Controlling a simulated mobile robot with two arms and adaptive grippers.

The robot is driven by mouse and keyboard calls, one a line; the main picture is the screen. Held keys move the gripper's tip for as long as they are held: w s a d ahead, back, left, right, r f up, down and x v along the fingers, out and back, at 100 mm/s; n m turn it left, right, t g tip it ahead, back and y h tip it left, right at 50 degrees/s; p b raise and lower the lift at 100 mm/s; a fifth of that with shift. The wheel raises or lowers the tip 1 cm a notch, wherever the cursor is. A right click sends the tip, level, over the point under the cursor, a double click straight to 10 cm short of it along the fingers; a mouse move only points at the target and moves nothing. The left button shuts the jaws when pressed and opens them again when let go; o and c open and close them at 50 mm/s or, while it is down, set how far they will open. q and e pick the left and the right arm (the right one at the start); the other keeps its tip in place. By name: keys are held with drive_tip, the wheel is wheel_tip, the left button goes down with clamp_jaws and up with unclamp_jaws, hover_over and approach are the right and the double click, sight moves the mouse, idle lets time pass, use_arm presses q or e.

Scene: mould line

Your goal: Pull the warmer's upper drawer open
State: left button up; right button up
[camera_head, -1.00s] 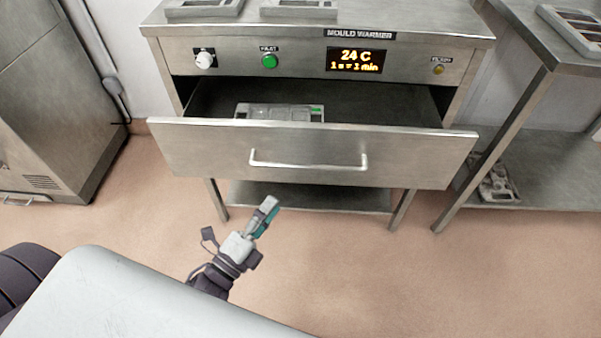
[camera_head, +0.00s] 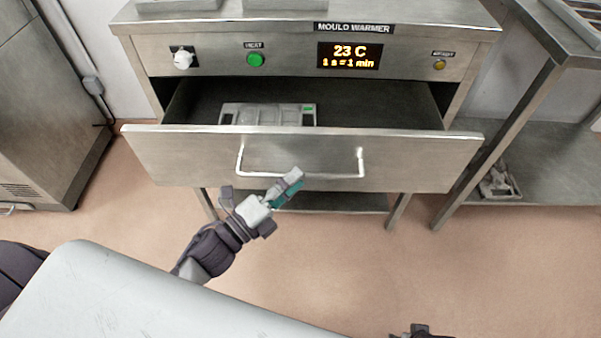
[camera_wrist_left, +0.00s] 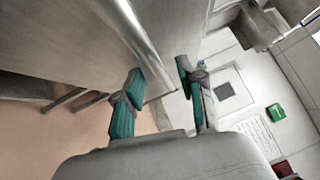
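The mould warmer's upper drawer (camera_head: 200,158) stands pulled out, with its inside showing. Its bar handle (camera_head: 300,175) is on the front panel. My left gripper (camera_head: 291,186) is in front of the panel, at the handle's lower edge in the picture. In the left wrist view, its two teal-padded fingers (camera_wrist_left: 160,72) are apart, close to the drawer front. A bright metal edge runs towards the gap between them; I cannot tell whether they touch the handle. Only a dark sliver, probably of my right gripper (camera_head: 418,331), shows at the bottom edge.
A grey mould (camera_head: 268,115) lies in the drawer. The warmer's display (camera_head: 350,55) reads 23 C. A steel table (camera_head: 560,150) stands at the right and a metal cabinet (camera_head: 40,100) at the left. The floor before the drawer is clear.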

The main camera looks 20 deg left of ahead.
use_arm(q)
drive_tip(key=shift+x, duration=1.2)
clamp_jaws()
